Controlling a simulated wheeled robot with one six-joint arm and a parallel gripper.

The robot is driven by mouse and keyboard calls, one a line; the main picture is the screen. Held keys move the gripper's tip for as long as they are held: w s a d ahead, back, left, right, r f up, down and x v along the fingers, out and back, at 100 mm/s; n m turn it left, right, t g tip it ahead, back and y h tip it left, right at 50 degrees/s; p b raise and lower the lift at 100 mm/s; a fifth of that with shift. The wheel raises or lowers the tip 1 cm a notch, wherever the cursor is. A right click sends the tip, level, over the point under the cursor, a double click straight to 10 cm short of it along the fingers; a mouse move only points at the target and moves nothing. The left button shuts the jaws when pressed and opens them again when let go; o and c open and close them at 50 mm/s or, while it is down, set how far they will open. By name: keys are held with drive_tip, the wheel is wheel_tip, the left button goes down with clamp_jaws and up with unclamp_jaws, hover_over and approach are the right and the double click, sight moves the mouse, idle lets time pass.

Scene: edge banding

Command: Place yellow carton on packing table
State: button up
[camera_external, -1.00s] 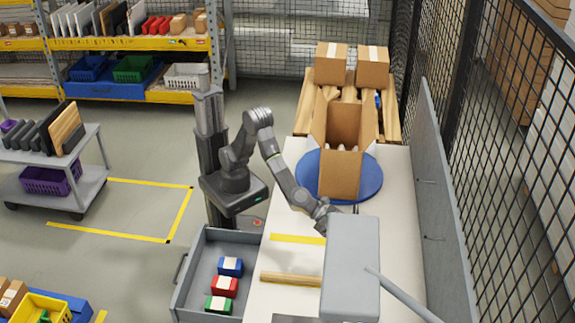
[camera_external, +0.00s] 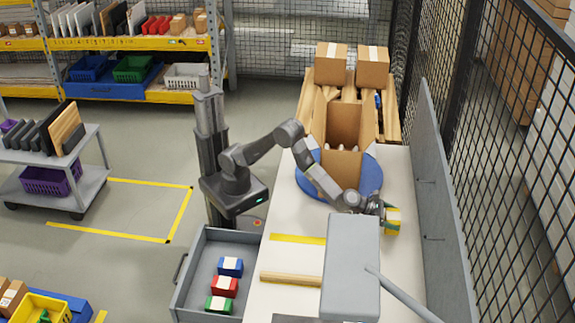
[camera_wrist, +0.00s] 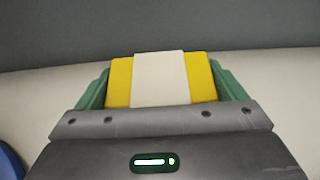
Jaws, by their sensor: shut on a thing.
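The yellow carton (camera_external: 393,215), with a white band around its middle, is in my gripper (camera_external: 388,217), toward the right side of the table. In the wrist view the carton (camera_wrist: 120,82) sits between the two green fingers of my gripper (camera_wrist: 160,85), which are shut on its sides. The packing table (camera_external: 400,255) is white, and my gripper is over its right part, near the grey side panel. I cannot tell whether the carton touches the table.
An open cardboard box (camera_external: 343,140) stands on a blue turntable (camera_external: 371,180) behind my gripper. A grey machine block (camera_external: 350,265) with a lever is in front. A grey panel (camera_external: 437,200) edges the table at right. A drawer (camera_external: 187,290) holds red, blue and green cartons.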

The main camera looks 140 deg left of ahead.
drive_tip(key=shift+f, duration=2.3)
drive_tip(key=shift+f+b, duration=0.2)
drive_tip(key=shift+b, duration=0.25)
drive_tip(key=o, duration=0.9)
drive_tip(key=shift+c, duration=0.2)
drive_tip(key=shift+r, duration=0.1)
